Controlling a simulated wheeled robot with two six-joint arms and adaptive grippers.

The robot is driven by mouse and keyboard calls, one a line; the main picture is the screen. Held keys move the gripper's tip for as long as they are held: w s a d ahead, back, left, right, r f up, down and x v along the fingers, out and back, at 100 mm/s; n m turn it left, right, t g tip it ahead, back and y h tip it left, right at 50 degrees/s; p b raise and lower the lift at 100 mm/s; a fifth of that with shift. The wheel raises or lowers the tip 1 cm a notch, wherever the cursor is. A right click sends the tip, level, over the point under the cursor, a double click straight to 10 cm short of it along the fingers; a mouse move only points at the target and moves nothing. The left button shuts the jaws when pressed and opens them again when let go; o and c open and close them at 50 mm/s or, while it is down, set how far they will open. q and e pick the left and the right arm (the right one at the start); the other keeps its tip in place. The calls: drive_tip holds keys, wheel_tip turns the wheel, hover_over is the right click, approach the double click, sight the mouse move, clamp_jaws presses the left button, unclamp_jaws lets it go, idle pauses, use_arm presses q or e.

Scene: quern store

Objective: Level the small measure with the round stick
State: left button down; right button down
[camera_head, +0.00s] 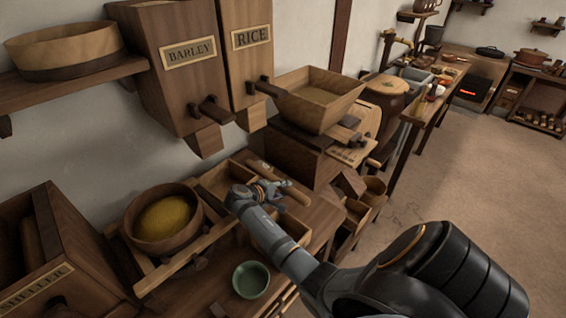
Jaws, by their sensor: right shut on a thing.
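My right gripper (274,190) reaches in from the lower right over the wooden bench. It is shut on the round stick (293,192), a pale wooden rod slanting down to the right beside the dark box of the mill. My gripper partly covers the stick. Under and around my right forearm are open wooden box compartments (296,229); I cannot tell whether one of them is the small measure, or what it holds. My left gripper is not in view.
A round sieve with yellow grain (165,218) rests on a wooden frame at the left. A green bowl (250,279) stands at the bench front. BARLEY (188,85) and RICE (238,70) bins hang behind. A hopper (318,100) stands at the back right.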

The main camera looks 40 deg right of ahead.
drive_tip(key=shift+d, duration=0.1)
drive_tip(key=shift+w+d, duration=0.15)
drive_tip(key=shift+d, duration=1.05)
drive_tip(key=shift+w+d, duration=0.1)
drive_tip(key=shift+d, duration=1)
drive_tip(key=shift+a+r+p, duration=0.45)
drive_tip(key=shift+r+p, duration=0.25)
drive_tip(key=shift+p, duration=0.35)
drive_tip(key=shift+a+r, duration=0.15)
drive_tip(key=shift+r, duration=0.05)
